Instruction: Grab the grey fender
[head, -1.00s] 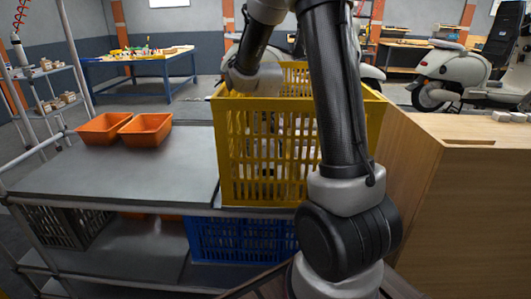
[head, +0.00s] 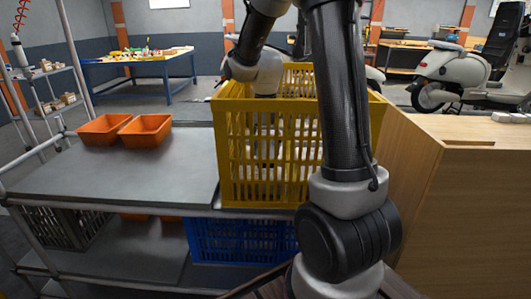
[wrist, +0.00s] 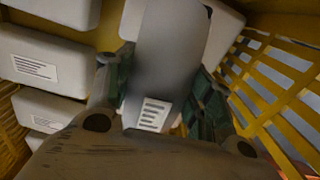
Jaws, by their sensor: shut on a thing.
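The grey fender (wrist: 165,60) shows in the wrist view as a smooth, curved grey piece with a white printed label near its lower end. My gripper (wrist: 165,98) has its two dark green-padded fingers on either side of the fender, shut on it. The gripper is down inside the yellow crate (head: 235,160). In the head view the crate walls and my arm hide the fender and the fingers.
Several pale labelled boxes (wrist: 45,60) lie in the crate beside the fender. The slatted yellow crate wall is close on the right in the wrist view. Two orange bins (head: 145,130) stand on the grey shelf top (head: 130,175). A wooden cabinet (head: 460,200) stands right of the crate.

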